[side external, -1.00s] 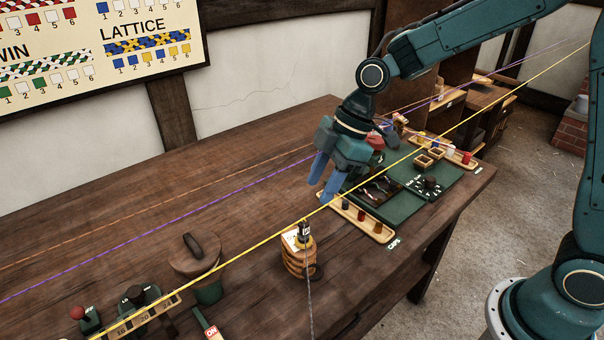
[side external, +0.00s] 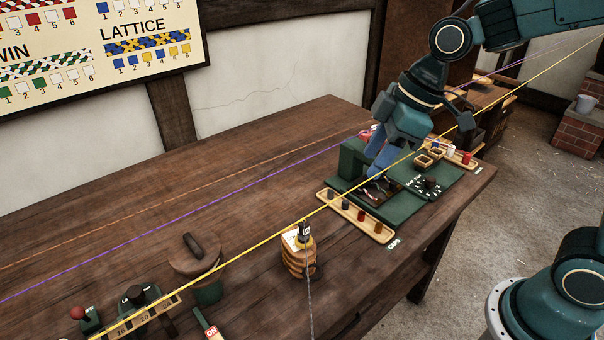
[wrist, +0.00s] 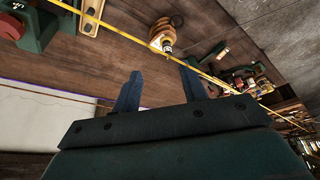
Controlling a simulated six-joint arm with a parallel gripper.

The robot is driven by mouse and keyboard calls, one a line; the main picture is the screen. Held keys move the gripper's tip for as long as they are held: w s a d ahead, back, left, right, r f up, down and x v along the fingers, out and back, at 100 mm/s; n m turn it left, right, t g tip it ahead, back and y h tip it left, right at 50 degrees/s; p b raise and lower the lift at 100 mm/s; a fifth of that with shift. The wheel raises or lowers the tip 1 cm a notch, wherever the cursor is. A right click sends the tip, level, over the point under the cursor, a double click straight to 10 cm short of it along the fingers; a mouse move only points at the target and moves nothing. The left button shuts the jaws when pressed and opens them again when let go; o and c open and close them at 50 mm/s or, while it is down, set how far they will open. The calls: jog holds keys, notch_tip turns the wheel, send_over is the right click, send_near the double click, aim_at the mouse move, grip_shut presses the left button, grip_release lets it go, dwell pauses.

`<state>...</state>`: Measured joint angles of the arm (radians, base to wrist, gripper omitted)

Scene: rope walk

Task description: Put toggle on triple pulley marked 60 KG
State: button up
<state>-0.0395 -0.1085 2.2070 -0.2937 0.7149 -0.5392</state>
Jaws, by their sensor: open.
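My gripper (side external: 376,170) is open, with blue fingers over the dark tray area on the green mat at the right part of the bench. In the wrist view its two fingers (wrist: 160,88) are spread with nothing between them. A stacked wooden pulley-like piece (side external: 298,262) stands upright mid-bench, with a pale tag and a small dark-and-yellow piece on top; it also shows in the wrist view (wrist: 160,38). Its marking is too small to read, so I cannot tell whether it is the 60 KG one. I cannot pick out the toggle with certainty.
A yellow line (side external: 240,248) runs across the bench, passing close to my gripper. A cap tray (side external: 382,232) lies on the front side of the green mat (side external: 408,210). A round wooden lid (side external: 178,262) and lever controls (side external: 132,312) stand at left.

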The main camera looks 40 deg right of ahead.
jog(key=s+d+r+m+t+h, duration=0.1)
jog(key=s+d+m, duration=0.2)
jog(key=s, duration=0.4)
jog(key=s+d+r+m+t+h, duration=0.1)
jog(key=s+d+r+m, duration=0.1)
jog(key=s+d+m, duration=0.2)
jog(key=shift+s+d+r+m+h, duration=0.25)
jog(key=shift+s+m, duration=0.85)
jog(key=shift+s, duration=0.9)
